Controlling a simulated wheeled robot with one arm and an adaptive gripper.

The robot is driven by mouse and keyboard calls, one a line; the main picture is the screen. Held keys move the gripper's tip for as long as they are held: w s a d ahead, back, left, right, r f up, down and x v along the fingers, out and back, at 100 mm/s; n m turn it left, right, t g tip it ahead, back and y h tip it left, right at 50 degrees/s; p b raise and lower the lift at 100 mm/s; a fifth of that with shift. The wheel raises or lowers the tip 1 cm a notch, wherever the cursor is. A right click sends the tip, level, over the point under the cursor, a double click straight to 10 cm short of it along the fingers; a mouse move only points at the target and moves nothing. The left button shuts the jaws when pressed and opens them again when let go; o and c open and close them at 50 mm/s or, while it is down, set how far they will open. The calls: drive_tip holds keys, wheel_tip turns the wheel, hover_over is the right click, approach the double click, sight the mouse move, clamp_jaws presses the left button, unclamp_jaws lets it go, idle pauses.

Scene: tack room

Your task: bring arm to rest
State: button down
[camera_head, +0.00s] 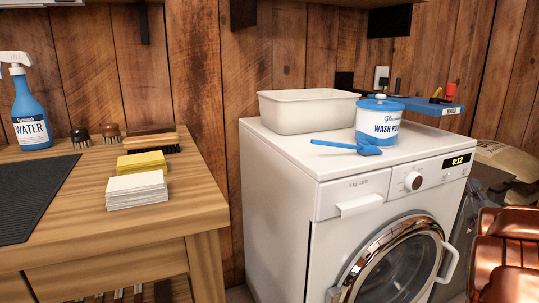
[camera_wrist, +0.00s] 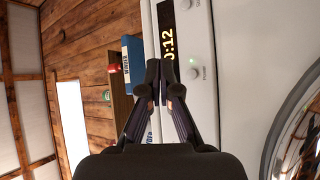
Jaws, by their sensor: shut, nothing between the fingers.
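My gripper (camera_wrist: 159,80) shows in the wrist view with its dark fingertips together and nothing between them. It appears in front of the washing machine's control panel (camera_wrist: 199,52), whose display (camera_wrist: 168,40) reads 0:12. The gap between fingertips and panel is hard to judge. In the head view the white washing machine (camera_head: 272,168) stands in the middle right, its round door closed.
On the washer stand a white basin (camera_head: 305,112), a wash powder tub (camera_head: 378,115) and a blue scoop (camera_head: 366,147). The wooden bench (camera_head: 195,192) holds a spray bottle (camera_head: 30,108), brushes, folded cloths (camera_head: 136,187) and a dark mat (camera_head: 30,200). Brown leather (camera_head: 508,255) is at right.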

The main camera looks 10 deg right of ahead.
drive_tip(key=w+a+r+m+g+y+p, duration=0.1)
drive_tip(key=a+r+m+g+p, duration=0.5)
drive_tip(key=a+p, duration=0.45)
drive_tip(key=s+a+r+m+g+y+p, duration=0.1)
drive_tip(key=s+a+r+g+y+p, duration=0.2)
drive_tip(key=a+p, duration=0.35)
drive_tip(key=s+a+r+m+g+y+p, duration=0.1)
drive_tip(key=s+a+r+g+p, duration=0.15)
drive_tip(key=s+a+p, duration=0.35)
drive_tip(key=s+a+r+g+y+p, duration=0.1)
drive_tip(key=s+a+r+g+p, duration=0.2)
drive_tip(key=s+a+p, duration=0.2)
drive_tip(key=s+a+r+g+y+p, duration=0.1)
drive_tip(key=s+a+r+g+p, duration=0.3)
drive_tip(key=s+a, duration=0.5)
drive_tip(key=s+a+r+g+y+p, duration=0.2)
drive_tip(key=s+a+p, duration=0.5)
drive_tip(key=s, duration=0.7)
wheel_tip(320, 180, up, 2)
drive_tip(key=shift+s+r+m+g+p, duration=0.25)
drive_tip(key=shift+m+g+p, duration=0.2)
drive_tip(key=shift+g, duration=0.2)
drive_tip(key=shift+d, duration=0.2)
